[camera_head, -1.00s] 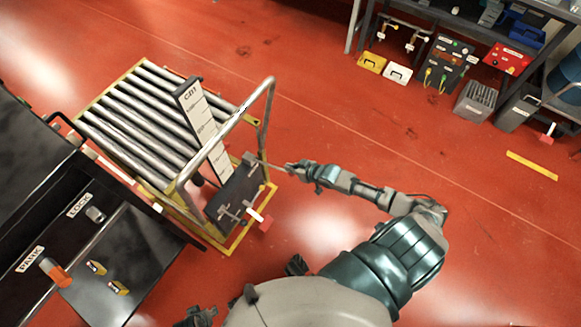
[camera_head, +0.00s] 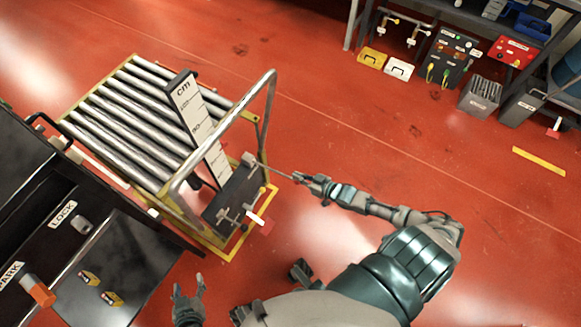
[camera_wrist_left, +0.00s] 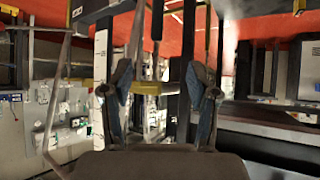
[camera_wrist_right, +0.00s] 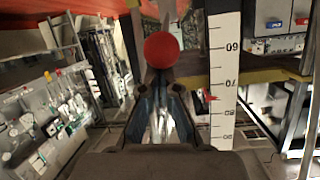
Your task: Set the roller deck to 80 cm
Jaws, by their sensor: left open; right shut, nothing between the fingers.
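The roller deck (camera_head: 140,115) stands at left in the head view, with metal rollers in a yellow frame. A white cm scale (camera_head: 197,115) rises at its near end, beside a dark panel (camera_head: 233,195). In the right wrist view, a red pointer (camera_wrist_right: 209,95) lies against the scale (camera_wrist_right: 227,60) between the 70 and 80 marks. A red ball knob (camera_wrist_right: 161,50) is just beyond my right fingertips. My right gripper (camera_head: 299,178) is shut and empty, at the outer end of a thin rod by the panel. My left gripper (camera_head: 187,290) is open and empty, low in the head view.
A bent metal handrail (camera_head: 265,90) arches over the deck's near end. A black console with a LOCK label (camera_head: 62,215) and an orange handle (camera_head: 40,292) is at lower left. A bench with boxes and equipment stands at upper right. Red floor is clear between.

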